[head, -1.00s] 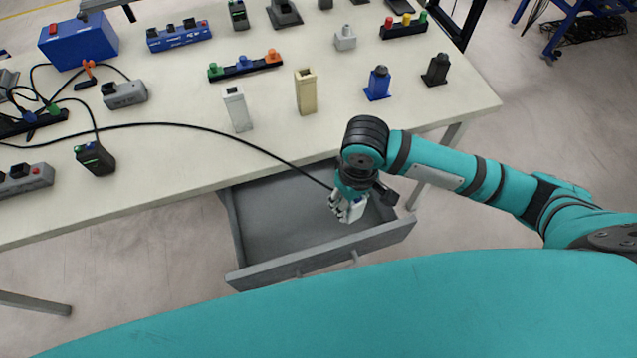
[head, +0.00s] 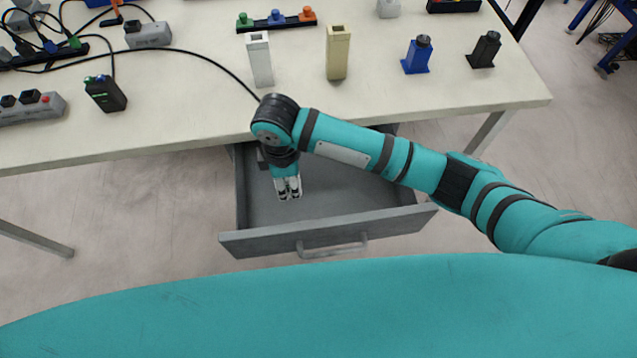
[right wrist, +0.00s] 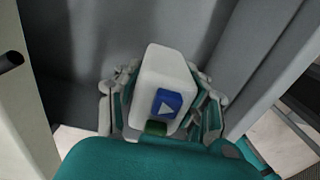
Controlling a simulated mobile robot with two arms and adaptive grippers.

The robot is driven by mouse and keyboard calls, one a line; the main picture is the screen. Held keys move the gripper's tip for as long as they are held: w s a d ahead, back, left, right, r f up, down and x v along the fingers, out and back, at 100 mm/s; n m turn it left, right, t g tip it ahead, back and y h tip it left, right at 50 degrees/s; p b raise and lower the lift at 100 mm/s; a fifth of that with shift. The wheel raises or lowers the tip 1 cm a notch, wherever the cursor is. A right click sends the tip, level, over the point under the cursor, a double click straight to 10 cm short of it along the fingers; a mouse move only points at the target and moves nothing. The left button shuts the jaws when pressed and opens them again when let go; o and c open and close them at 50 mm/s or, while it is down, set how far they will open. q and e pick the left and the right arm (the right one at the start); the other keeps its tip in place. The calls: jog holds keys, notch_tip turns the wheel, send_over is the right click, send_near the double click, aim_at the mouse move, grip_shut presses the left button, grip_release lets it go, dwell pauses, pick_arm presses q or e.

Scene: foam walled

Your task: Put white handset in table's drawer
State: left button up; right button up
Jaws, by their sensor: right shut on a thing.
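The white handset (right wrist: 172,70), with a blue button, is held between the fingers of my right gripper (right wrist: 162,100) in the right wrist view. In the head view my right gripper (head: 288,188) points down over the left part of the open drawer (head: 330,242). The handset is mostly hidden by the fingers there. I cannot tell whether it touches the drawer floor. The grey drawer is pulled out below the table (head: 190,110) and looks empty otherwise. My left gripper is not in view.
A black cable (head: 190,54) runs across the table to behind my right arm. A white post (head: 260,62), a beige post (head: 338,52), a blue device (head: 417,56) and a black device (head: 485,50) stand near the table edge. The drawer's right side is free.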

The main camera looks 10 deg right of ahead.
jog(key=shift+f+b, duration=0.3)
jog(key=shift+f, duration=0.6)
jog(key=shift+w+d+f, duration=0.1)
jog(key=shift+d+f, duration=0.05)
jog(key=p, duration=0.1)
send_over(351, 183)
jog(key=shift+a+f, duration=0.25)
jog(key=shift+f, duration=0.35)
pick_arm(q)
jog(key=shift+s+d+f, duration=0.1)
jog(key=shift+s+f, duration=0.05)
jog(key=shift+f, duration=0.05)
pick_arm(e)
jog(key=shift+d+f, duration=0.15)
jog(key=shift+f, duration=0.75)
jog(key=shift+d+f, duration=0.15)
jog(key=shift+f, duration=0.75)
jog(key=shift+f, duration=0.15)
jog(key=o, duration=1.2)
jog(key=shift+o, duration=0.2)
pick_arm(q)
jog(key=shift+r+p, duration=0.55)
jog(key=shift+p, duration=0.1)
pick_arm(e)
notch_tip(351, 183, up, 12)
